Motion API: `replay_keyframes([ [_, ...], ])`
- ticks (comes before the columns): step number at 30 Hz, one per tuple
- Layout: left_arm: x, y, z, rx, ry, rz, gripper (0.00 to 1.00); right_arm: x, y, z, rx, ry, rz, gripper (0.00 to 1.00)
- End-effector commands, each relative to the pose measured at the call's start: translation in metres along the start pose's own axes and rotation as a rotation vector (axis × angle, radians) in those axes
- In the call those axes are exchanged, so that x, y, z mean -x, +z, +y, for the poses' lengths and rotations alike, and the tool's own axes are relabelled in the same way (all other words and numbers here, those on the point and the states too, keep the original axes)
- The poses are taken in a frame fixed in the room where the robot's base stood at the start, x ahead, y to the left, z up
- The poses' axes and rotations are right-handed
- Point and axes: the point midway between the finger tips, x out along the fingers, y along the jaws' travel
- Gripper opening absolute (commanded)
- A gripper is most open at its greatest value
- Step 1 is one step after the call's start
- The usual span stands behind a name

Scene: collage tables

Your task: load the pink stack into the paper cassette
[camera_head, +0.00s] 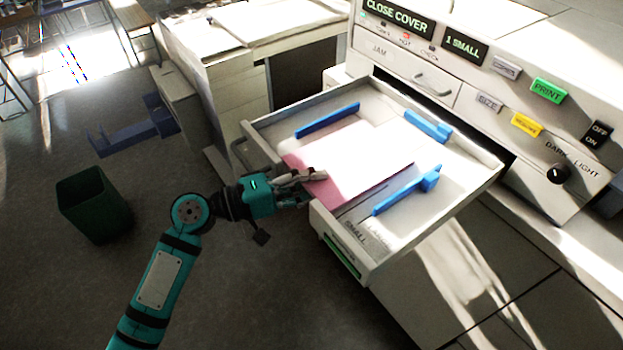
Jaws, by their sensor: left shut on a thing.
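The pink stack (361,158) lies in or just above the open paper cassette (473,182), between the blue guides; part of it is washed out by bright light. I cannot tell whether it rests on the cassette floor. My left gripper (318,176) is shut on the stack's near left edge, at the cassette's front wall. Blue guides stand at the back left (327,120), the back right (428,126) and the right (406,190) of the stack. The word SMALL is marked on the cassette floor near the front. My right gripper is not in view.
The cassette sticks out of a large white machine (443,60) with a lit CLOSE COVER sign (399,17) and several buttons. A dark green bin (93,204) stands on the floor at left. A white cabinet (222,75) stands behind. The floor in front is clear.

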Motion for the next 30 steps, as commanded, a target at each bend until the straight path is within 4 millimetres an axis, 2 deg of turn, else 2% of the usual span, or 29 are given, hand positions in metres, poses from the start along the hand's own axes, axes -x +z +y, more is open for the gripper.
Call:
replay_keyframes([
  [10,0.000,0.000,-0.003,-0.001,-0.001,0.000,0.00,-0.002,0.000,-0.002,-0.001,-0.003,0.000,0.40],
  [11,0.000,0.000,-0.003,-0.001,-0.001,0.000,0.13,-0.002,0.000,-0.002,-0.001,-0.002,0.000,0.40],
  [17,0.000,0.000,-0.003,-0.001,-0.001,0.000,0.39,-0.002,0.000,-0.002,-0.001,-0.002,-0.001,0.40],
  [26,0.002,0.000,-0.004,0.001,-0.004,0.000,0.39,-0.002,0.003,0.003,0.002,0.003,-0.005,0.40],
  [30,0.017,0.000,-0.005,0.002,-0.006,0.001,0.39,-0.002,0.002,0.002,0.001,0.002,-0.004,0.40],
])
